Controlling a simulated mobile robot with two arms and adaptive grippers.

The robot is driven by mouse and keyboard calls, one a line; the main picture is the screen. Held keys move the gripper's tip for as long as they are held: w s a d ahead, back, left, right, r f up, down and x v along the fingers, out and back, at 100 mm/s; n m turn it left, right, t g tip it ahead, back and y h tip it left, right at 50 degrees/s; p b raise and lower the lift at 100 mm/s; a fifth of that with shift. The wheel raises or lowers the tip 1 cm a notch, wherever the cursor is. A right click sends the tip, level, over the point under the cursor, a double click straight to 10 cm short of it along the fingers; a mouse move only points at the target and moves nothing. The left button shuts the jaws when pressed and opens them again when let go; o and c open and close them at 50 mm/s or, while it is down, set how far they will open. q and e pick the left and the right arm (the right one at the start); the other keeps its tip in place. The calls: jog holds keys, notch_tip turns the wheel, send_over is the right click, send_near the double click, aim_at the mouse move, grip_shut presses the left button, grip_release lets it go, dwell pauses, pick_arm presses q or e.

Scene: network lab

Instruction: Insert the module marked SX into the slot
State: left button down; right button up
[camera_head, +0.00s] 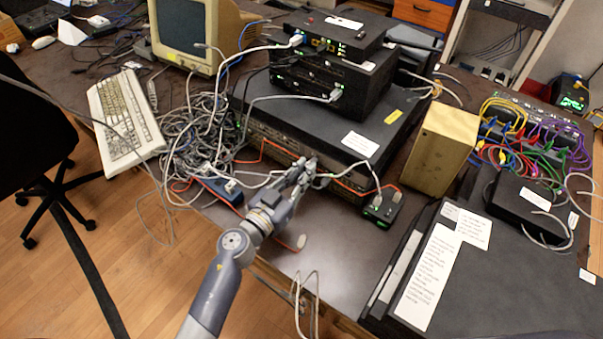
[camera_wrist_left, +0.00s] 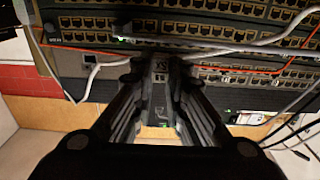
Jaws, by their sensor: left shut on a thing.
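My left gripper (camera_head: 302,174) is in front of the rack switch (camera_head: 262,142), its fingers reaching toward the port face. In the left wrist view the gripper (camera_wrist_left: 160,78) is shut on a slim grey module (camera_wrist_left: 158,100). A small light marking at the module's far end looks like SX but is hard to read. That far end overlaps the lower port row of the switch (camera_wrist_left: 215,74). The slot is hidden behind the module and fingers, and I cannot tell whether the module's tip is inside it. In the head view the fingers hide the module. My right gripper is out of view.
Grey and orange cables (camera_head: 275,148) cross the switch front close to the fingers. A tangle of grey cables (camera_head: 195,125) lies to the left. A small black box with green lights (camera_head: 381,208) and a wooden box (camera_head: 441,148) stand to the right. The table front (camera_head: 330,240) is mostly bare.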

pick_arm(q)
jog(key=shift+w+d, duration=0.45)
jog(key=shift+w, duration=0.15)
dwell(0.4)
jog(key=c, duration=1.5)
grip_release()
jog(key=v, duration=1.2)
